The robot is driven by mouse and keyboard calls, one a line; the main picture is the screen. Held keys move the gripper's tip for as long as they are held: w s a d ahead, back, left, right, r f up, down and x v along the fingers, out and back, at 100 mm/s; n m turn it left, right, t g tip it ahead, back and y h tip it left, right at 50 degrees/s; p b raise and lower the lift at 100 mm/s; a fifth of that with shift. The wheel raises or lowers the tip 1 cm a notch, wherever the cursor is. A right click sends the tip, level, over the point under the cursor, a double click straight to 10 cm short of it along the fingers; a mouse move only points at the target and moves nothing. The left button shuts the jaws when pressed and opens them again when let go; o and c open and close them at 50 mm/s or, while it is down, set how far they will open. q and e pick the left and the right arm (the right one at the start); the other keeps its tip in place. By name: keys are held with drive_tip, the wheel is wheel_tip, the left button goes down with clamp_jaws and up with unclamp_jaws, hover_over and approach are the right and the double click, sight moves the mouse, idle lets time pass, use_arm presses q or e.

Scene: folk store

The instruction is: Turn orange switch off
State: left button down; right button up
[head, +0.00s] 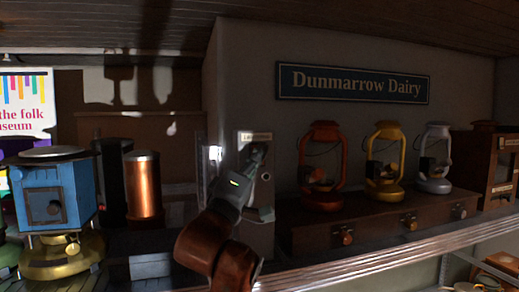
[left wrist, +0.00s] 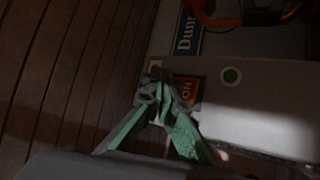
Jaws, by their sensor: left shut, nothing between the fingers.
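A pale switch panel (head: 262,225) with a small label on top stands upright in front of the wall, left of the lanterns. In the left wrist view the panel (left wrist: 265,110) carries an orange square switch (left wrist: 188,91) with letters that look like "ON", turned in the picture. My left gripper (head: 257,153) is shut and empty at the panel's upper part. In the left wrist view its fingertips (left wrist: 156,92) are beside the orange switch; I cannot tell whether they touch it. My right gripper is not in view.
Orange (head: 322,200), yellow (head: 385,192) and silver (head: 434,185) lanterns stand on a dark wooden base (head: 380,230) to the right. A "Dunmarrow Dairy" sign (head: 352,83) hangs above.

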use_arm(q)
drive_tip(key=shift+s, duration=0.1)
drive_tip(key=shift+s+d+b, duration=0.25)
drive_tip(key=shift+s+b, duration=0.05)
drive_tip(key=shift+s, duration=0.45)
drive_tip(key=shift+s+d+f+b, duration=0.1)
drive_tip(key=shift+s+d+b, duration=0.2)
drive_tip(key=shift+s, duration=0.5)
drive_tip(key=shift+s+d+f+b, duration=0.2)
drive_tip(key=shift+s+b, duration=0.15)
drive_tip(key=shift+s, duration=0.4)
drive_tip(key=shift+s+d+f+b, duration=0.1)
drive_tip(key=shift+s+d+b, duration=0.2)
drive_tip(key=shift+s, duration=0.5)
